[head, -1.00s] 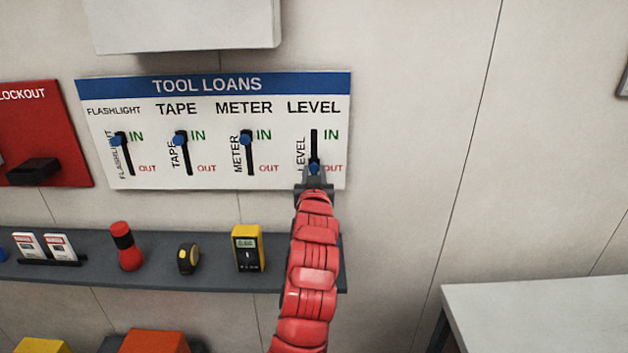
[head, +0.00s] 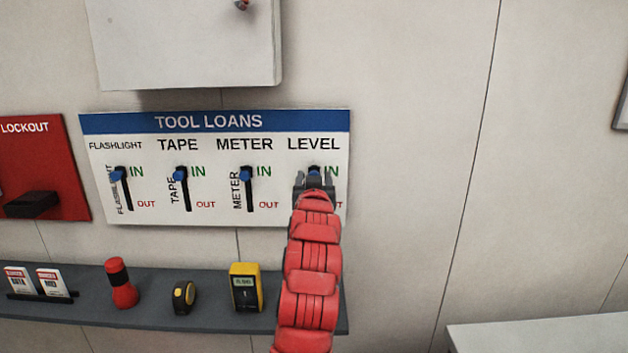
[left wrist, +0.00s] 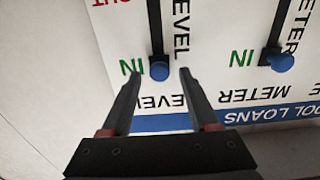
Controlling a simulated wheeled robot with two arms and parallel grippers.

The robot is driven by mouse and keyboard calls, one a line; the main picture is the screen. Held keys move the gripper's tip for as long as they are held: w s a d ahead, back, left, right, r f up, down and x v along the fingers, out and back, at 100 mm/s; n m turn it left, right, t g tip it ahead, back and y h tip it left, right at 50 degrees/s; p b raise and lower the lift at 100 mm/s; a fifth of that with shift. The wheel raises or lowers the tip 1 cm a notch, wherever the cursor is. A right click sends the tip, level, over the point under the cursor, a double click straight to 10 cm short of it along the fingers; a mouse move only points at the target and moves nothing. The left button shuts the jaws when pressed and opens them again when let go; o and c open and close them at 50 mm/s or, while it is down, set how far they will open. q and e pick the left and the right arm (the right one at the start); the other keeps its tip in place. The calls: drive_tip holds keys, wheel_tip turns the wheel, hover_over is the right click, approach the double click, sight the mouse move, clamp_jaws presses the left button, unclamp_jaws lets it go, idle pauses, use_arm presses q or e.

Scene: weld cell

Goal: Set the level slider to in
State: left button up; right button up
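The tool loans board (head: 215,215) is on the wall with labelled vertical sliders. The level slider's blue knob (left wrist: 159,71) stands at the IN end of its slot, level with the green IN label; the slot runs clear from it toward OUT. In the head view the knob (head: 314,172) is partly covered by my left gripper (head: 313,181). In the left wrist view the left gripper (left wrist: 160,78) is open, its two fingers on either side of the knob with a gap on both sides. My right gripper is not in view.
The meter slider knob (head: 246,175), tape knob (head: 179,175) and flashlight knob (head: 117,174) are also beside IN. A grey shelf (head: 210,312) below holds a flashlight, tape and meter. A light cabinet (head: 185,45) hangs above.

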use_arm(q)
drive_tip(key=s+b, duration=0.4)
drive_tip(key=s, duration=1.3)
drive_tip(key=shift+s, duration=0.2)
drive_tip(key=shift+w, duration=0.1)
